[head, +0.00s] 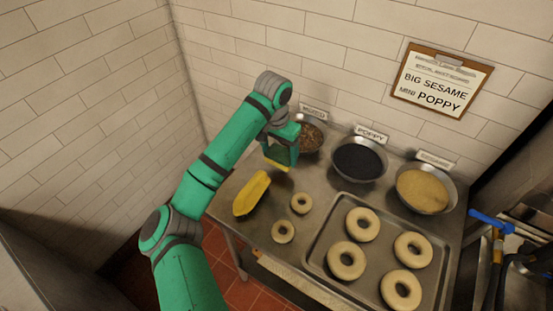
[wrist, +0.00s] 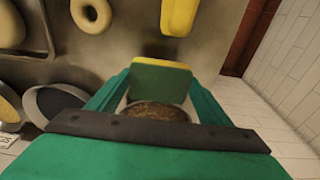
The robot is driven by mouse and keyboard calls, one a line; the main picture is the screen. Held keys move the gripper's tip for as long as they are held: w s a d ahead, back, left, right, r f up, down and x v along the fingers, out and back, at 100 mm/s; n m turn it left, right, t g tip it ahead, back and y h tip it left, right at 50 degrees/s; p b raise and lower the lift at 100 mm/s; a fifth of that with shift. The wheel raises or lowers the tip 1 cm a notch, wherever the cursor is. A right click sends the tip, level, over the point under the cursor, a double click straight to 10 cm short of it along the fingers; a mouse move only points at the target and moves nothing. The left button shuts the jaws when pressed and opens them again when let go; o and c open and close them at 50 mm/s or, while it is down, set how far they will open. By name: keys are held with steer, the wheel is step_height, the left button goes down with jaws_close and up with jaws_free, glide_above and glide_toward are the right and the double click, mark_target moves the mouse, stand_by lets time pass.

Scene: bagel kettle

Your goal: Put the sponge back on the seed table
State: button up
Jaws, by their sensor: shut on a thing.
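My gripper (head: 281,152) is shut on the sponge (wrist: 160,82), which has a green face and a yellow edge. In the wrist view the sponge sits between the two green fingers; in the head view only its yellow lower edge (head: 277,164) shows clearly. The gripper is over the back left part of the steel seed table (head: 318,196), just left of the brown seed bowl (head: 309,137). A dark shadow lies on the steel close to the sponge. I cannot tell whether the sponge touches the table.
A yellow scoop-like thing (head: 251,194) lies at the table's left edge, with two small bagels (head: 283,232) beside it. Poppy (head: 359,160) and sesame (head: 426,190) bowls stand along the back. A tray (head: 318,236) of several large bagels fills the right.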

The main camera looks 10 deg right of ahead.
mark_target(276, 153)
steer(key=shift+w+a+f, duration=0.15)
steer(key=shift+w+f, duration=0.25)
steer(key=shift+f, duration=0.1)
steer(key=f, duration=0.3)
steer(key=shift+w+a, duration=0.15)
steer(key=shift+w, duration=0.1)
steer(key=shift+f, duration=0.4)
steer(key=shift+f, duration=0.15)
steer(key=o, duration=1.2)
steer(key=r, duration=0.7)
steer(key=s+r, duration=0.1)
steer(key=r, duration=0.3)
steer(key=shift+a+r, duration=0.2)
steer(key=shift+a, duration=0.1)
steer(key=shift+a+r, duration=0.15)
steer(key=shift+r, duration=0.3)
